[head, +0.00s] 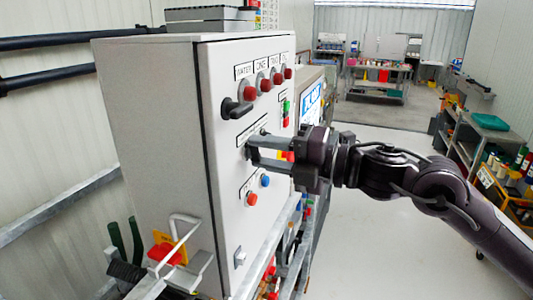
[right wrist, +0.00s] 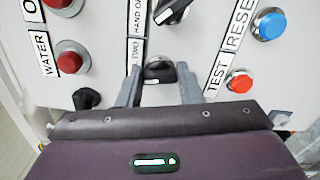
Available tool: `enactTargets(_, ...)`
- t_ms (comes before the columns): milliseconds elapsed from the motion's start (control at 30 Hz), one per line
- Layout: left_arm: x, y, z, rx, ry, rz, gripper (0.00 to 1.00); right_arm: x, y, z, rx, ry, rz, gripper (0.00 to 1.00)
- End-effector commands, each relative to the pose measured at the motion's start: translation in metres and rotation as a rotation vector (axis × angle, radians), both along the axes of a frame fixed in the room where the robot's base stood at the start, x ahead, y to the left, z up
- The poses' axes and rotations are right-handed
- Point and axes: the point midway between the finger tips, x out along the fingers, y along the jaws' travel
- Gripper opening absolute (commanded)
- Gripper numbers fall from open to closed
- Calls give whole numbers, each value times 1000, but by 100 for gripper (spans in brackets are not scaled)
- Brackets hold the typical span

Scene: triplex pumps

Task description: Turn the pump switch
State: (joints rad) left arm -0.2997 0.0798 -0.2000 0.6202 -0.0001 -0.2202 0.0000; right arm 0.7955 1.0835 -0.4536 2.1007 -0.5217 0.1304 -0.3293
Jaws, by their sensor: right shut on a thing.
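The grey control cabinet (head: 225,180) carries the switches on its front panel. My right gripper (head: 250,150) comes in from the right, with its fingertips at the middle of the panel. In the right wrist view its two fingers (right wrist: 160,88) are on either side of a black rotary switch (right wrist: 160,73), below a label reading "TWO" and "HAND O...". The gripper is shut on this switch. The fingers hide most of it in the head view. Another black rotary switch (right wrist: 172,11) sits just above it in the right wrist view. My left gripper is not in view.
Red lamps (head: 265,84) line the panel top, with a black handle (head: 235,108) below them. A blue button (head: 265,181) and a red button (head: 252,199) sit just below my gripper. Pipes and a railing run along the base. Open floor (head: 375,210) lies to the right.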

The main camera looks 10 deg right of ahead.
Motion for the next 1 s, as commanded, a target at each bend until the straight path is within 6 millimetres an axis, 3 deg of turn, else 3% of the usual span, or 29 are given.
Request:
enactTargets(400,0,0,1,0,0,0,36,0,0,-2,113,171,1,10)
enactTargets(967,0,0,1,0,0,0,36,0,0,-2,128,197,1,10)
enactTargets(1000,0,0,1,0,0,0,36,0,0,-2,128,197,1,37)
